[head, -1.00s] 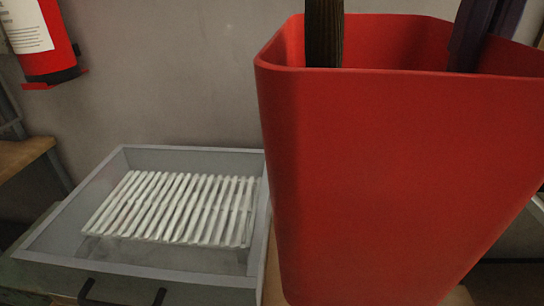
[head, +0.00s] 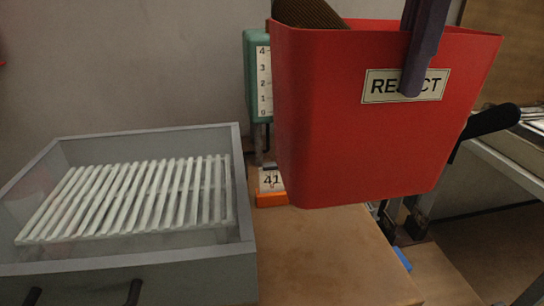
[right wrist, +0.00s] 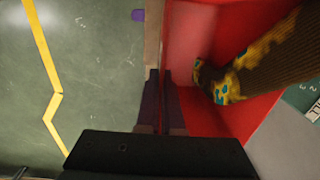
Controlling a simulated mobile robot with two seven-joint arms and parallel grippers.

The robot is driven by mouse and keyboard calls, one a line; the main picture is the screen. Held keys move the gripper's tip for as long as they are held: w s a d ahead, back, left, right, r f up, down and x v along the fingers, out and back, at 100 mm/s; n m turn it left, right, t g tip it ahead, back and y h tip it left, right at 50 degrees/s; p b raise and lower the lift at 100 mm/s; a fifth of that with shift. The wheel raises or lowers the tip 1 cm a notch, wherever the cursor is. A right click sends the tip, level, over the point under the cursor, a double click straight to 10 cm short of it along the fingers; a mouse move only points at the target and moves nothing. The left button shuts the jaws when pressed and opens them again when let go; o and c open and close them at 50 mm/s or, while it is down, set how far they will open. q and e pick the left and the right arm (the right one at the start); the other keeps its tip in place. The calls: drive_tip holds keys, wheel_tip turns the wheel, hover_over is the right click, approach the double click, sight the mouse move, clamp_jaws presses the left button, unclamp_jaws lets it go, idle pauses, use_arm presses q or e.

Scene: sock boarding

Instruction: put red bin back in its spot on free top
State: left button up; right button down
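A red bin (head: 375,145) with a "REJECT" label hangs in the air, slightly tilted, in front of the back wall. My right gripper (head: 425,60) has a purple finger over the bin's labelled wall, partly covering the label. In the right wrist view its purple fingers (right wrist: 163,105) lie on both sides of the red wall, shut on it. A brown ribbed sock (head: 308,13) with yellow and teal patches at its end is in the bin. A bare wooden top (head: 320,260) lies below the bin. My left gripper is not in view.
A grey tray (head: 130,268) with a white slatted rack (head: 130,200) stands to the left of the wooden top. An orange block with a "41" card (head: 271,181) and a green numbered gauge (head: 257,75) are behind. A metal-framed table (head: 500,170) is at right.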

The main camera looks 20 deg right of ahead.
wheel_tip(320, 180, down, 19)
drive_tip(key=b, duration=0.2)
drive_tip(key=shift+f, duration=0.1)
drive_tip(key=c, duration=1.1)
unclamp_jaws()
